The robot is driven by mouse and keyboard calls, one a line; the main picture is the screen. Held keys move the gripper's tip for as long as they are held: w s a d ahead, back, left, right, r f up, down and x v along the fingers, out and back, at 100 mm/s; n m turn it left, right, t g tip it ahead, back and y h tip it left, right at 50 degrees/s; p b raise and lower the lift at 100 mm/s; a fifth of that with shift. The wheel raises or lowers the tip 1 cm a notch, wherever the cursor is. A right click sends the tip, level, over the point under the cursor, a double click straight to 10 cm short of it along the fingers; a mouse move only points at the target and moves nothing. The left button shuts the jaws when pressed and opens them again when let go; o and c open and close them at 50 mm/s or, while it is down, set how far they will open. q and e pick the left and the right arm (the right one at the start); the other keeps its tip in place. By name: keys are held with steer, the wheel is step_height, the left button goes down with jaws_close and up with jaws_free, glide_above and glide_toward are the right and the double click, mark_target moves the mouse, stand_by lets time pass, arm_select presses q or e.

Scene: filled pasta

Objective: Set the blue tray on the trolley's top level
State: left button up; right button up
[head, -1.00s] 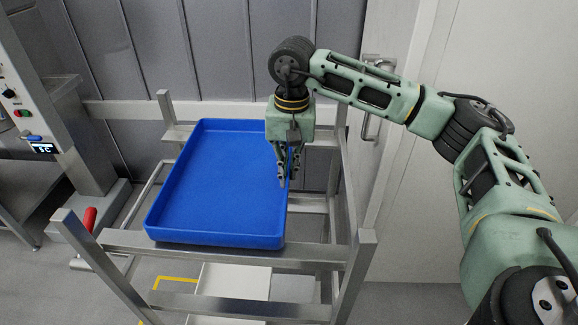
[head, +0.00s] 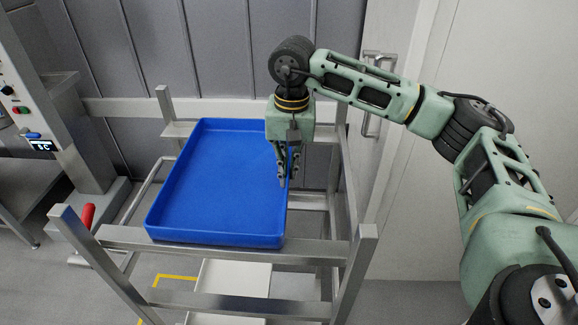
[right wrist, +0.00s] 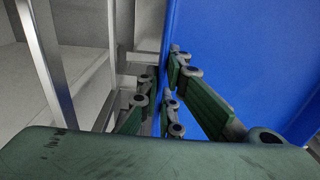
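The blue tray (head: 222,180) is a shallow, empty rectangular tray. In the head view it lies roughly level over the top of the metal trolley (head: 315,251), its near edge overlapping the front rail. I cannot tell whether it rests on the rails or hangs just above them. My right gripper (head: 284,178) points down at the tray's right wall. In the right wrist view, its fingers (right wrist: 160,102) lie on both sides of the blue wall (right wrist: 205,35) and look closed on it. My left gripper is not in view.
Trolley corner posts (head: 361,262) stand up around the tray. A red handle (head: 87,215) and a machine with buttons (head: 35,105) are at the left. A white container (head: 232,276) shows low under the trolley. A grey wall and a door are behind.

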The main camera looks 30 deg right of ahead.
steer(key=o, duration=0.5)
steer(key=shift+r+p, duration=5.15)
steer(key=shift+r, duration=2.9)
steer(key=shift+r, duration=0.1)
